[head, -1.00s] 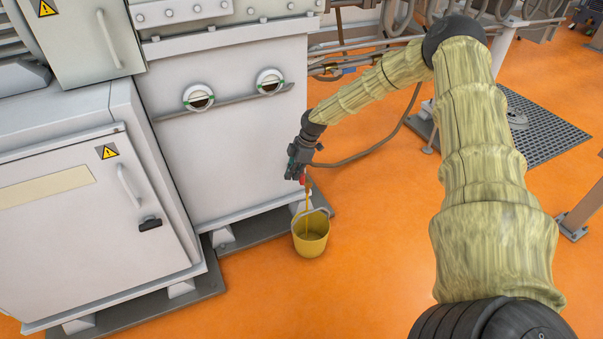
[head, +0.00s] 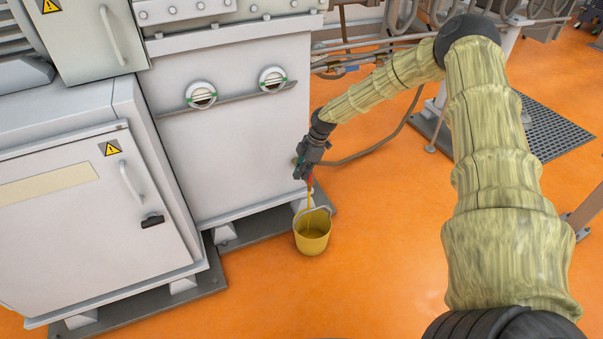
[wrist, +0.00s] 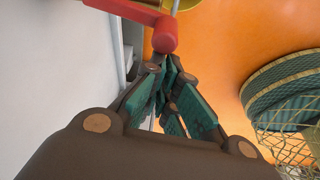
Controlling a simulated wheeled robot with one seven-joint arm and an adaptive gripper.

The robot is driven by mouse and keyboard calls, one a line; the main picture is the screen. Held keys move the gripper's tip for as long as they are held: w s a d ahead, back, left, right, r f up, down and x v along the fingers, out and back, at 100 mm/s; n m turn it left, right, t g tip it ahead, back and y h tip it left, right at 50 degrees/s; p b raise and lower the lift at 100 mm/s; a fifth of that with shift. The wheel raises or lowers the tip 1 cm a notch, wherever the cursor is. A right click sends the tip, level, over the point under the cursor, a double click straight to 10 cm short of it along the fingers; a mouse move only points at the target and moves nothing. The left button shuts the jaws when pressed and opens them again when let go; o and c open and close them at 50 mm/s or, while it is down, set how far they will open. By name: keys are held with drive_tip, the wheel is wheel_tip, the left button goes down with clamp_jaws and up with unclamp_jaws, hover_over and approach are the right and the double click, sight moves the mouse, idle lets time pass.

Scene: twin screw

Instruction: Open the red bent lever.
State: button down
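The red bent lever (wrist: 165,34) shows at the top of the wrist view, its rounded red end just beyond my fingertips. In the head view only a small red patch of it (head: 310,183) shows below my gripper. My gripper (wrist: 168,73) points at the lever's end, and its fingers run close together at the tips. I cannot tell whether they touch the lever or are fully shut. In the head view my gripper (head: 303,173) hangs just above the yellow bucket (head: 312,238). A thin yellow strand runs from near the lever down to the bucket.
A grey machine cabinet (head: 230,140) stands left of my gripper, with a lower cabinet (head: 80,200) further left. Pipes (head: 375,50) run behind. Open orange floor (head: 380,240) lies right of the bucket. A round teal thing with yellow mesh (wrist: 285,95) shows in the wrist view.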

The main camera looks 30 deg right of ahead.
drive_tip(key=shift+d, duration=0.3)
drive_tip(key=p+v, duration=0.5)
drive_tip(key=v, duration=0.4)
drive_tip(key=shift+w+r+p, duration=0.35)
drive_tip(key=shift+r, duration=0.1)
